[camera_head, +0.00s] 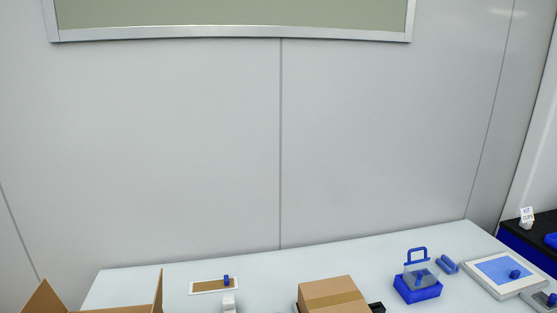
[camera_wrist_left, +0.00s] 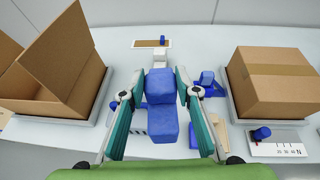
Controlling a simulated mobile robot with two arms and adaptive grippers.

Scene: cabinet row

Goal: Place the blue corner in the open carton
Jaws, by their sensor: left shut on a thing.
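My left gripper (camera_wrist_left: 159,76) is shut on the blue corner (camera_wrist_left: 161,108), a blue two-part block between the two fingers in the left wrist view. The open carton (camera_wrist_left: 62,68) stands to the left of the gripper in that view, its brown flaps raised. I cannot see its floor. The held blue corner is beside the carton, not over it. In the head view only the carton's upper flaps (camera_head: 43,299) show at the bottom left edge. Neither gripper shows in the head view.
A closed, taped carton (camera_wrist_left: 270,80) stands right of the gripper; it also shows in the head view (camera_head: 330,293). A small white block (camera_head: 228,303) and a brown-and-white card (camera_head: 208,287) lie behind. A blue tray (camera_head: 418,290) and a framed blue panel (camera_head: 500,270) are on the right.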

